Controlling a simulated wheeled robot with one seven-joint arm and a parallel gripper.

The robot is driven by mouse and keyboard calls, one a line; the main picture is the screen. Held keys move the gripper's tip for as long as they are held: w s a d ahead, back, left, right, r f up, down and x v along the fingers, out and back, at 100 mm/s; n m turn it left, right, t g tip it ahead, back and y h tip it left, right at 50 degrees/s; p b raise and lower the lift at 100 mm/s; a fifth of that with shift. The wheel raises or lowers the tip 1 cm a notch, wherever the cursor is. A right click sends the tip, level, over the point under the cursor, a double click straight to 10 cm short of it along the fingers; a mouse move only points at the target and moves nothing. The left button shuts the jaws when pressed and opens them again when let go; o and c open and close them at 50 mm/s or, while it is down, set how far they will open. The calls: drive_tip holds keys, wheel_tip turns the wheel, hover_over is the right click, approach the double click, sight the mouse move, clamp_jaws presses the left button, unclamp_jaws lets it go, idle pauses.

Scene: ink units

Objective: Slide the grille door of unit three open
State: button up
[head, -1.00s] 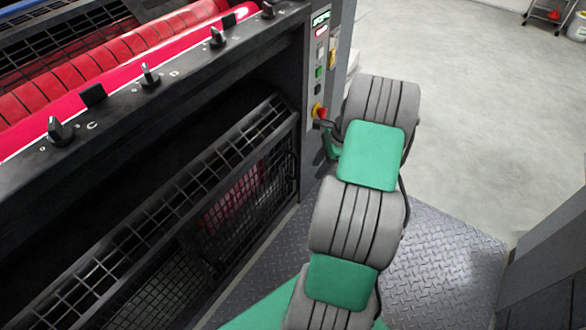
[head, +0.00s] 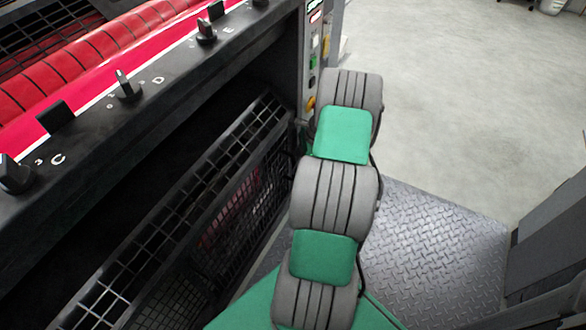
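The black grille door (head: 252,185) sits low in the front of the printing unit, slanting from the lower left up towards the right. Its top is a coarse wire grid and its front a finer mesh, with something red showing through. A dark gap (head: 120,180) lies above the grille. No unit number can be read on it. My arm, grey with green covers, stands right of the grille and covers part of the unit's right end. My gripper is not visible; whether it touches the grille cannot be told.
A ledge with black knobs (head: 128,86) and red rollers (head: 60,70) runs above the gap. A control panel (head: 312,60) with buttons is at the unit's right end. Tread plate (head: 430,240) covers the floor to the right, with a grey cabinet (head: 550,245) beyond. Pale floor is clear behind.

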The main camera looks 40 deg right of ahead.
drive_tip(key=shift+x, duration=1.05)
drive_tip(key=shift+c, duration=0.5)
clamp_jaws()
